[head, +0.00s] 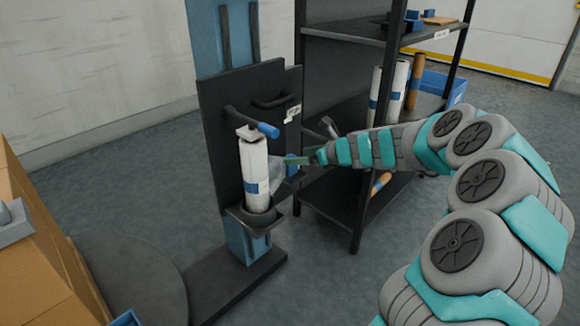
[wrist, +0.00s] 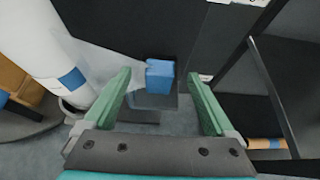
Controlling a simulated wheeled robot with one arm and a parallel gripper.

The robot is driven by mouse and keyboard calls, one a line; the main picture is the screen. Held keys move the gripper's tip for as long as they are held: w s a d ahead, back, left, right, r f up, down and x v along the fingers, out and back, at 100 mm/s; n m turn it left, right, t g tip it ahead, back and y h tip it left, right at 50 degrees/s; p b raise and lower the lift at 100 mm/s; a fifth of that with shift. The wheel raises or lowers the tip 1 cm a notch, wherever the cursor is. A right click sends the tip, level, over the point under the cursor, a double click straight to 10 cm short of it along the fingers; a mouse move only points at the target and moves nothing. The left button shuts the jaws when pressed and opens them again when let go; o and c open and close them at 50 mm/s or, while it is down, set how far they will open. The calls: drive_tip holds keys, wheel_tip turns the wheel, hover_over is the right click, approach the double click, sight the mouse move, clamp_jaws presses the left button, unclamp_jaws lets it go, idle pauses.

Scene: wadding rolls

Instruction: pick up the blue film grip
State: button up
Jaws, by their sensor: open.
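The blue film grip (wrist: 160,76) is a small blue block at the end of a pale film sheet (wrist: 118,62) that comes from the white roll (wrist: 52,48). In the wrist view it shows between and beyond the tips of my gripper (wrist: 159,73), whose two green fingers are spread and empty. In the head view the grip (head: 291,170) is just right of the upright white roll (head: 255,170), partly hidden by my gripper (head: 303,160). I cannot tell exactly how far the fingertips are from it.
The roll stands in a dark cup (head: 253,217) on a stand with a black back panel (head: 222,125) and a blue-ended clamp arm (head: 267,130). A dark shelf (head: 330,190) with several rolls stands close on the right. Cardboard boxes (head: 30,250) are at left.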

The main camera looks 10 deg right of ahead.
sight(290, 157)
drive_tip(key=shift+x, duration=2)
drive_tip(key=shift+d, duration=0.1)
drive_tip(key=shift+c, duration=0.2)
clamp_jaws()
